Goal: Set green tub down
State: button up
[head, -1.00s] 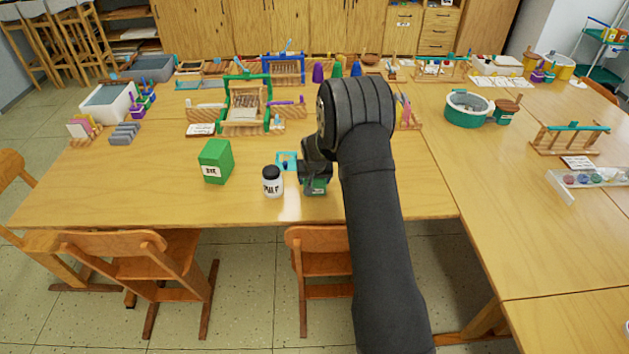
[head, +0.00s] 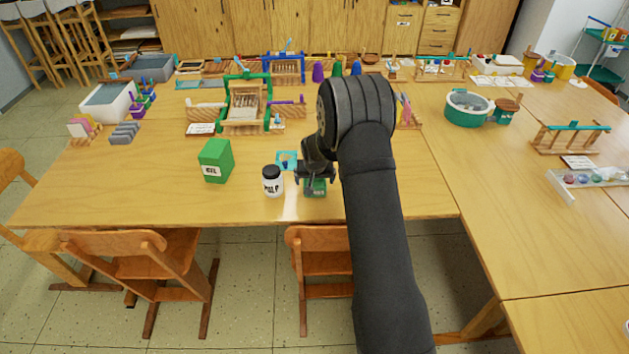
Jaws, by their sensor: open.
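The green tub (head: 314,188) stands on the wooden table near its front edge, just right of a white jar with a dark lid (head: 272,182). My gripper (head: 314,178) is right above the tub, with its fingers at the tub's top. The gripper is open. The wrist and fingers hide part of the tub's top, and I cannot tell whether a finger still touches it.
A green box (head: 215,161) stands to the left. Looms, including a green-framed one (head: 246,105), stand farther back. The table's front left is clear.

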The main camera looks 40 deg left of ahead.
jog(key=v, duration=1.1)
jog(key=shift+r, duration=0.15)
jog(key=x, duration=1.2)
jog(key=shift+r, duration=1.15)
